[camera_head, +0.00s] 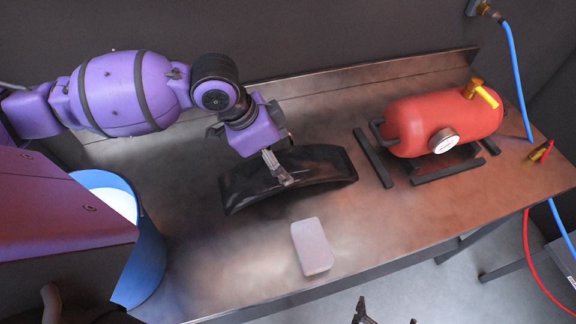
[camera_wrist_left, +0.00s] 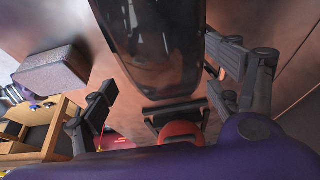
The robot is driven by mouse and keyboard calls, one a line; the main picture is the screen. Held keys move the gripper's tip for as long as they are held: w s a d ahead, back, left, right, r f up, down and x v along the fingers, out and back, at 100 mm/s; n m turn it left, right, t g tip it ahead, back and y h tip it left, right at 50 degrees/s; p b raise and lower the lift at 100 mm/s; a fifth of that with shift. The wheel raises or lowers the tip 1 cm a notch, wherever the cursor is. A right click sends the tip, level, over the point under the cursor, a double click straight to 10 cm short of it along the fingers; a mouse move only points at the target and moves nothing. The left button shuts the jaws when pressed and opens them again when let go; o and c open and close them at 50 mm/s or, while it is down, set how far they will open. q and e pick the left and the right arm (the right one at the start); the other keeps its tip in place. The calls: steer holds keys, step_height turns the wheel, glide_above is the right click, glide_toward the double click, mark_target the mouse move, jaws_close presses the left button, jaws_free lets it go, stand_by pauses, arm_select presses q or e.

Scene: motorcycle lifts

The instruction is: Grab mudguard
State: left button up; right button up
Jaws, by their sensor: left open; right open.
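The black, glossy, curved mudguard (camera_head: 325,163) lies on the metal workbench in the head view. My left gripper (camera_head: 281,176) is over the middle of it, pointing down, with its fingertips at or just above the mudguard; contact cannot be told. In the left wrist view the mudguard (camera_wrist_left: 155,50) reaches down from the top between the two spread fingers of the left gripper (camera_wrist_left: 165,92). The left gripper is open and not closed on it. My right gripper (camera_head: 386,316) shows only its fingertips at the bottom edge, apart and empty, in front of the bench.
A red tank (camera_head: 425,120) with a gauge stands on the right of the metal workbench (camera_head: 220,280). A pale grey block (camera_head: 311,247) lies in front of the mudguard. A blue bin (camera_head: 150,258) stands at the left. Blue hose (camera_head: 514,70) hangs at the right.

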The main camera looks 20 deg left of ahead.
mark_target(288, 164)
arm_select(q)
steer(key=x, duration=0.4)
steer(key=shift+w+f, duration=0.2)
steer(key=shift+w, duration=0.05)
steer(key=shift+c, duration=0.4)
steer(key=c, duration=1.4)
steer(key=shift+r, duration=0.1)
steer(key=shift+c, duration=0.4)
steer(key=shift+w+r, duration=0.1)
